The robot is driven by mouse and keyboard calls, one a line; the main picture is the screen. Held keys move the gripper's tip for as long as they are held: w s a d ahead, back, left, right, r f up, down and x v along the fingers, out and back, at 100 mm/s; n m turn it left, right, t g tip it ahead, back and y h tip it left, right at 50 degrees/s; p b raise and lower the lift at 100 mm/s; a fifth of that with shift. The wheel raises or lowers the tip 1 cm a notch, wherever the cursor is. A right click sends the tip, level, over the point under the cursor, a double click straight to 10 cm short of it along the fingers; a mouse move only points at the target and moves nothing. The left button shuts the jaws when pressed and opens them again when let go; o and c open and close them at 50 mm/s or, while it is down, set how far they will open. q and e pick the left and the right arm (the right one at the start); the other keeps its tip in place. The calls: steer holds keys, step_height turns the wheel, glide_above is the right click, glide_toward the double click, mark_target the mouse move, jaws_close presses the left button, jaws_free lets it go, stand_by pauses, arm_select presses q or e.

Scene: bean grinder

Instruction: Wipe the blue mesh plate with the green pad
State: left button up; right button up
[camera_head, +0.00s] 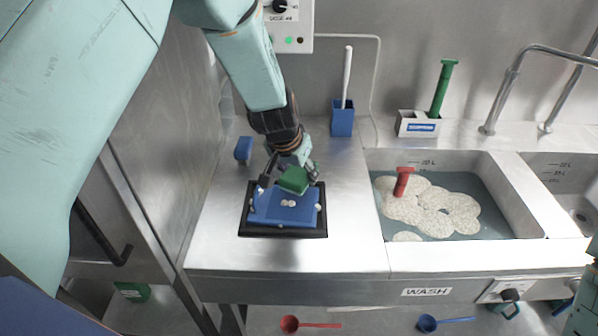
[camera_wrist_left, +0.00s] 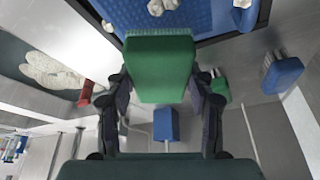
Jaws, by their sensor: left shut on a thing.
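The blue mesh plate (camera_head: 268,212) lies in a black frame on the steel counter in the head view, with several whitish lumps on it. My left gripper (camera_head: 289,172) is shut on the green pad (camera_head: 293,180) over the plate's far part. In the left wrist view the green pad (camera_wrist_left: 160,62) sits between both fingers, and part of the blue plate (camera_wrist_left: 212,14) shows beyond it with pale lumps. I cannot tell whether the pad touches the plate. Of my right arm, only a part shows at the right edge; its gripper is not visible.
A blue brush (camera_head: 243,150) stands left behind the plate. A blue holder (camera_head: 343,118) with a white handle is at the back. To the right, a sink (camera_head: 470,160) holds foamy water and a red-handled item (camera_head: 403,182). The counter in front of the plate is clear.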

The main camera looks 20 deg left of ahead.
arm_select(q)
steer(key=r+p, duration=0.2)
steer(key=shift+w+r, duration=0.3)
steer(key=shift+w, duration=0.05)
steer(key=shift+s+r+p, duration=0.1)
steer(key=shift+r+p, duration=0.55)
steer(key=shift+r, duration=0.05)
steer(key=shift+s+r, duration=0.15)
steer(key=shift+r, duration=0.2)
steer(key=shift+w+f, duration=0.25)
steer(key=shift+s, duration=0.1)
